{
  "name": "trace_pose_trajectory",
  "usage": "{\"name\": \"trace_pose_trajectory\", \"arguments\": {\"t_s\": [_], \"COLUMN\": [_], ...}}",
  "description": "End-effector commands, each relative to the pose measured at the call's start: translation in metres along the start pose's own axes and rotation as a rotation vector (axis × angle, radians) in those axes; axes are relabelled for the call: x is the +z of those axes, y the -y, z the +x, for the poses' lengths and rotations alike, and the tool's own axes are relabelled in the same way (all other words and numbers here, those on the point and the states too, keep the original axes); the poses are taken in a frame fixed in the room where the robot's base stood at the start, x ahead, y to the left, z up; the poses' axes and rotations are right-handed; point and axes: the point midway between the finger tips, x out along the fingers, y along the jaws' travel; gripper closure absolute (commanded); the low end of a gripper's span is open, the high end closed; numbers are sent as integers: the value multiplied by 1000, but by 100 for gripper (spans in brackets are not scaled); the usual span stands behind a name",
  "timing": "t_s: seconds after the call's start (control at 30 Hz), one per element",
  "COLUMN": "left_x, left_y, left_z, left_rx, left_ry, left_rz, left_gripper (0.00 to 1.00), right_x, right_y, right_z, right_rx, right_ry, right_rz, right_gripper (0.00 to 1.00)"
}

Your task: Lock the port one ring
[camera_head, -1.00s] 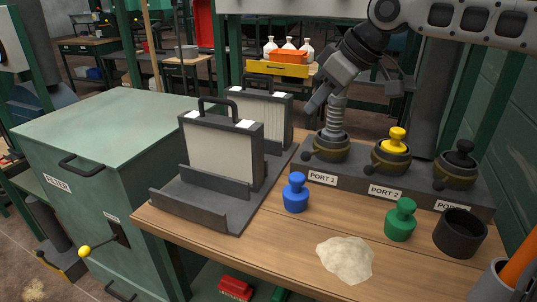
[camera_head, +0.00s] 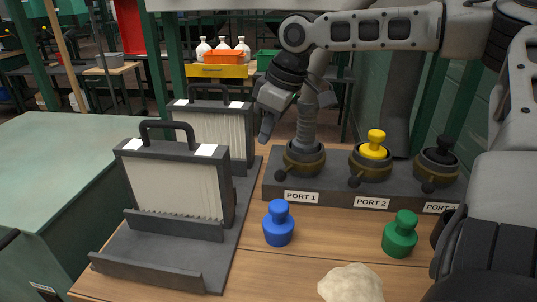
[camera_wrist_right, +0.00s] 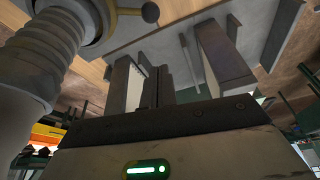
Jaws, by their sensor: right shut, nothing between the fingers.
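The port one ring (camera_head: 304,160) is a brass-coloured ring with a short side lever ending in a dark knob (camera_head: 280,176), pointing front left. It sits around the base of a grey ribbed hose (camera_head: 305,130) that stands upright in port 1. My right gripper (camera_head: 266,130) is shut and empty, pointing down just left of the hose and above the knob, apart from the ring. In the right wrist view the hose (camera_wrist_right: 45,50) is at the left and the lever knob (camera_wrist_right: 150,12) at the top. My left gripper is out of view.
Port 2 has a yellow plug (camera_head: 375,145); the third port has a black plug (camera_head: 440,150). Two pleated filters (camera_head: 175,180) stand at the left.

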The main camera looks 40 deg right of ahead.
Motion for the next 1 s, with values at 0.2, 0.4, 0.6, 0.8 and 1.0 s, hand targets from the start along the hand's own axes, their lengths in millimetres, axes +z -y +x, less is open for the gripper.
{"name": "trace_pose_trajectory", "arguments": {"t_s": [0.2,0.4,0.6,0.8,1.0], "left_x": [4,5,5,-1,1], "left_y": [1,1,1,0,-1], "left_z": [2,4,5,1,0], "left_rx": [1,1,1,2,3], "left_ry": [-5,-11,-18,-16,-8], "left_rz": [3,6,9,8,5], "left_gripper": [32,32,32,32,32], "right_x": [2,1,1,18,32], "right_y": [0,0,0,0,0], "right_z": [35,70,98,84,78], "right_rx": [-1,0,0,-1,0], "right_ry": [6,5,4,-4,-2], "right_rz": [0,0,-1,1,1], "right_gripper": [100,100,100,100,100]}}
